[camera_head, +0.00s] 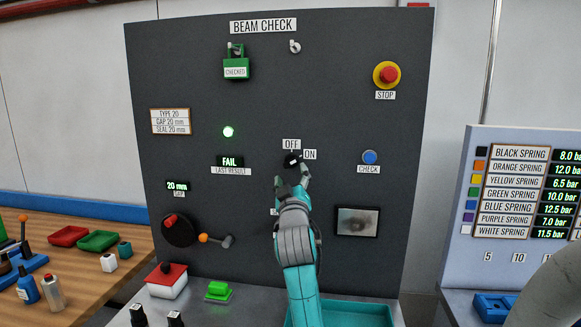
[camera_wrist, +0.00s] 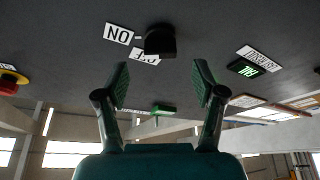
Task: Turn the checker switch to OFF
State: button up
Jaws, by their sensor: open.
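The checker switch is a black knob (camera_head: 291,159) on the dark BEAM CHECK panel. An OFF label (camera_head: 291,145) sits just above it and an ON label (camera_head: 310,154) to its upper right. In the wrist view the knob (camera_wrist: 160,42) stands out from the panel, with a small white mark on the side by the ON label (camera_wrist: 118,34). It partly covers the OFF label (camera_wrist: 146,57). My gripper (camera_wrist: 161,72) is open and empty, its fingers spread on both sides of the knob's line, short of it.
The panel also carries a red STOP button (camera_head: 387,74), a blue CHECK button (camera_head: 370,157), a FAIL display (camera_head: 230,161), a lit green lamp (camera_head: 228,132) and a green CHECKED tag (camera_head: 236,67). A teal tray (camera_head: 352,312) lies below my arm. The panel around the switch is clear.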

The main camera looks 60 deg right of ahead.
aim_at(290, 165)
jog(key=shift+x, duration=2.7)
jog(key=shift+c, duration=0.3)
jog(key=c, duration=1.1)
